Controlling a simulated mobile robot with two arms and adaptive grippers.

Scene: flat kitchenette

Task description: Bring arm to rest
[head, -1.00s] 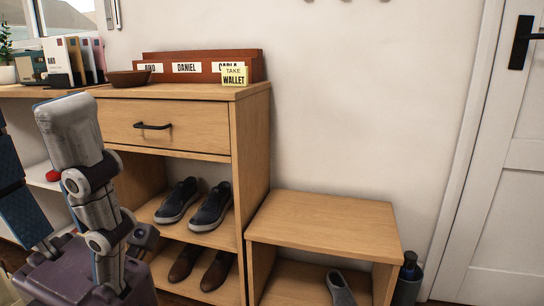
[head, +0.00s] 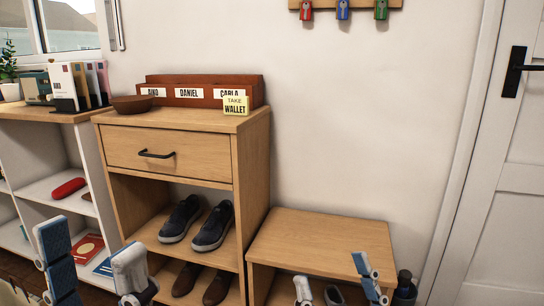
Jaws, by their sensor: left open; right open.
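My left gripper (head: 94,262) is at the bottom left of the head view, in front of the white shelf and the wooden cabinet. Its two fingers are spread with nothing visible between them. My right gripper (head: 335,283) is at the bottom edge, in front of the low wooden bench. Its fingers are also apart and look empty; a grey shoe (head: 334,296) on the bench's lower shelf shows behind the gap. Most of both arms is out of view below the frame.
The wooden cabinet (head: 250,180) has a shut drawer and shoes on its shelves. A wooden bowl (head: 132,105) and a name-labelled letter rack (head: 200,81) stand on top. The bench top (head: 325,236) is bare. A dark bottle (head: 404,290) stands beside the bench, left of the white door (head: 510,200).

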